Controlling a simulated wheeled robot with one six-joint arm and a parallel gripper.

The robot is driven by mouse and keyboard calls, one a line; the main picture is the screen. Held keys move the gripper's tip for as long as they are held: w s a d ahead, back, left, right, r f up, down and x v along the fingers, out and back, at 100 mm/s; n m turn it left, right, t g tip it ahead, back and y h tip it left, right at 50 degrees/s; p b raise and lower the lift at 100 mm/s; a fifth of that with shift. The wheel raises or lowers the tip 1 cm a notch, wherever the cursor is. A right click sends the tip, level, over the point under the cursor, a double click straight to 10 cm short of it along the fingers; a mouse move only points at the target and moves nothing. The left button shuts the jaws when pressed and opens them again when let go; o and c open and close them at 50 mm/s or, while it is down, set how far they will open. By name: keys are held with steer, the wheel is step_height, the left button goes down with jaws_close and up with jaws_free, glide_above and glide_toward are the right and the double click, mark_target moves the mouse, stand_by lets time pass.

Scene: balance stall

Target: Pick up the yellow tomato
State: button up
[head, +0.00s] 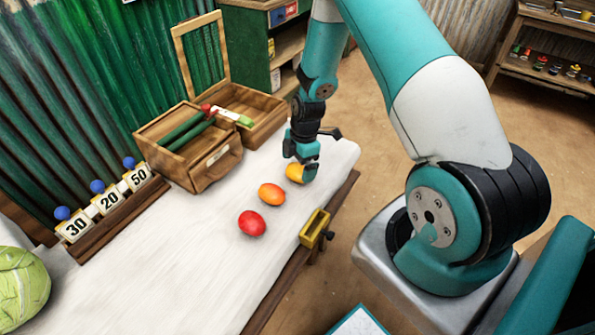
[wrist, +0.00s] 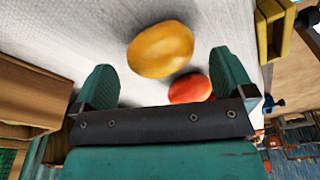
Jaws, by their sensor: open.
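The yellow tomato (head: 294,173) lies on the white cloth of the stall table, partly hidden behind my gripper (head: 303,163) in the head view. In the wrist view the yellow tomato (wrist: 160,49) appears ahead of and between the two spread fingers of my gripper (wrist: 162,65). My gripper is open and holds nothing. Whether a finger touches the tomato cannot be told. A red-orange tomato (wrist: 190,88) shows beside the yellow one, close to the right finger.
A wooden box (head: 212,168) with green sticks stands left of my gripper. A number rack (head: 110,215) and a cabbage (head: 22,288) are at the left. The cloth between is clear.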

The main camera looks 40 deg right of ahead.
mark_target(298, 166)
step_height(298, 166, down, 3)
steer(key=shift+a+f, duration=0.1)
steer(key=shift+f, duration=0.05)
steer(key=shift+c, duration=0.5)
steer(key=c, duration=0.8)
steer(key=shift+c, duration=0.2)
